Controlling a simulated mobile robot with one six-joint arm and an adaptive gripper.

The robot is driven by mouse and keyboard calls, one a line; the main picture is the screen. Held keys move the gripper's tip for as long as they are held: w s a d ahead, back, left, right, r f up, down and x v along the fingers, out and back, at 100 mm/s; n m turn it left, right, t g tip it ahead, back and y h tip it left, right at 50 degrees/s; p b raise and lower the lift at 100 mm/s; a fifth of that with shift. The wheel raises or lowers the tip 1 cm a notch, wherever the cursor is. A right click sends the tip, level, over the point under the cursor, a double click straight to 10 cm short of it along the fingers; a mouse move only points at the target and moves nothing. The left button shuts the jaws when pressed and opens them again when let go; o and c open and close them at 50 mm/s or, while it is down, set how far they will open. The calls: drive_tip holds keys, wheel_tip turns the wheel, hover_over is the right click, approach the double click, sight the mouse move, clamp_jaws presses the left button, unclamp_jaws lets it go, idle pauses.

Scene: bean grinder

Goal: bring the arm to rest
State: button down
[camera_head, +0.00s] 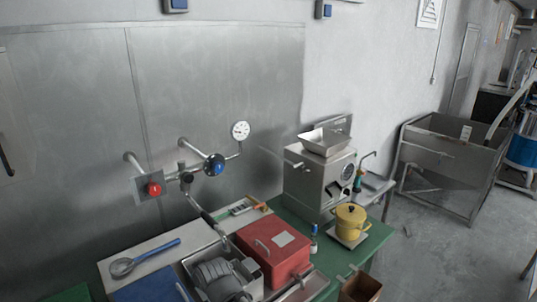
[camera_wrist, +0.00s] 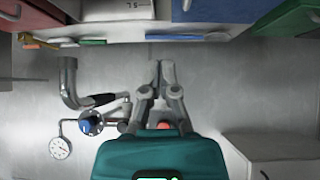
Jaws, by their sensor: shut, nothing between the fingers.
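My gripper (camera_wrist: 162,66) shows in the wrist view, with its two grey fingertips together and nothing between them. Its teal body fills the lower middle of that view. The fingers point toward a strip of counter edge at the top of the view and hold no object. The pipes and valves show beyond and to the left of the fingers. I cannot make out my gripper in the head view.
The head view shows a steel grinder (camera_head: 318,178), a yellow pot (camera_head: 350,219), a red box (camera_head: 272,252), a blue-handled strainer (camera_head: 145,256) and a red valve knob (camera_head: 154,189). A pressure gauge (camera_head: 240,130) is on the wall pipes. Open floor (camera_head: 450,262) lies at right.

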drive_tip(key=w+d+f+m+g+h+b, duration=0.15)
drive_tip(key=d+f, duration=0.25)
drive_tip(key=d, duration=0.7)
drive_tip(key=w+d+f+m+g+h+b, duration=0.1)
drive_tip(key=w+d+f+m+h+b, duration=0.2)
drive_tip(key=d, duration=0.8)
drive_tip(key=s+d+f+m+g+b, duration=0.1)
drive_tip(key=s+d+f+m+g, duration=0.1)
drive_tip(key=d, duration=0.7)
drive_tip(key=s+d+f+m+g+h+b, duration=0.1)
drive_tip(key=s+d, duration=0.4)
drive_tip(key=d, duration=0.5)
drive_tip(key=shift+d+f+m+g, duration=0.15)
drive_tip(key=shift+f+m+g, duration=0.5)
drive_tip(key=shift+f, duration=0.5)
